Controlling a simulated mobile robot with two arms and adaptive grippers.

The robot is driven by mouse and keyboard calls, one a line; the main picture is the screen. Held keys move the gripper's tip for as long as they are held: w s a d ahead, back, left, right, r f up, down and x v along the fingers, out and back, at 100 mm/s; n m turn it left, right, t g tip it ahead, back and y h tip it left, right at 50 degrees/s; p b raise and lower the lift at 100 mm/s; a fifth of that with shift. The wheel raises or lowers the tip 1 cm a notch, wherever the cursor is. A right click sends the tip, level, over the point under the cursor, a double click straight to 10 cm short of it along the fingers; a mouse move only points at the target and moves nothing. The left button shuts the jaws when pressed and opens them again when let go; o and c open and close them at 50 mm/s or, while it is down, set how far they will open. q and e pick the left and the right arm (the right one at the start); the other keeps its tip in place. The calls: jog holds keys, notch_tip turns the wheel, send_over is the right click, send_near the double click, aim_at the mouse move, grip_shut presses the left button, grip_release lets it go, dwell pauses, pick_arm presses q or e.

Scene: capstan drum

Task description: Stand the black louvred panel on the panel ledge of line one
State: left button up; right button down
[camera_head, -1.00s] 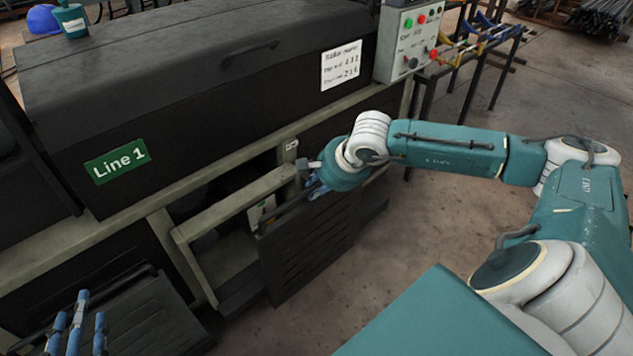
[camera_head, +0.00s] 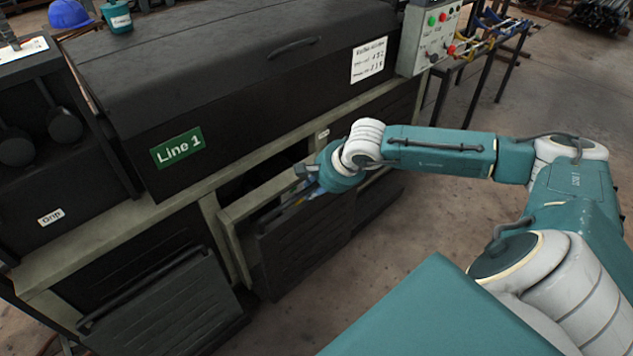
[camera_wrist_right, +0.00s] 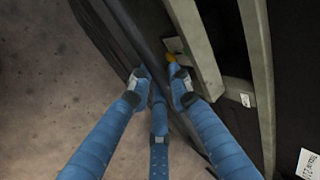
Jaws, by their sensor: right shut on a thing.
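The black louvred panel (camera_head: 300,245) hangs upright in front of an open bay in the Line 1 machine (camera_head: 225,165). My right gripper (camera_head: 303,190) is shut on the panel's top edge, largely hidden behind my wrist in the head view. In the right wrist view, the blue fingers (camera_wrist_right: 160,92) close around the dark panel edge (camera_wrist_right: 120,40). The panel is close to the pale bay frame (camera_head: 225,245); I cannot tell whether they touch. The panel ledge itself is not clearly visible behind it. My left gripper is not clearly in view.
Another dark louvred panel (camera_head: 170,310) with a bar handle stands at the lower left of the machine. A control box (camera_head: 428,38) with coloured buttons and a rack (camera_head: 490,40) stand at the upper right. The concrete floor (camera_head: 430,220) at right is clear.

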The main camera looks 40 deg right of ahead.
pick_arm(q)
jog(key=w+d+r+t+h+b, duration=0.1)
jog(key=w+d+r+t+b, duration=0.1)
jog(key=w+r+t, duration=0.3)
jog(key=shift+w+d+r+h, duration=0.3)
jog(key=shift+w+d+r, duration=0.15)
jog(key=shift+w+r, duration=1)
pick_arm(e)
jog(key=w+f, duration=0.2)
jog(key=w, duration=0.6)
jog(key=shift+w+a, duration=0.3)
jog(key=shift+a, duration=0.1)
pick_arm(q)
jog(key=shift+w+d+r+t, duration=0.15)
jog(key=shift+w+r+t, duration=0.2)
jog(key=shift+r, duration=0.35)
pick_arm(e)
jog(key=shift+f, duration=0.3)
pick_arm(q)
jog(key=shift+w+d+r+t+h+b, duration=0.15)
jog(key=shift+w+d+r+t+b, duration=0.15)
jog(key=shift+r, duration=0.35)
jog(key=shift+w+d+r+t+h+b, duration=0.15)
jog(key=shift+r+t, duration=0.2)
jog(key=shift+r, duration=0.3)
pick_arm(e)
jog(key=shift+f, duration=0.35)
dwell(0.9)
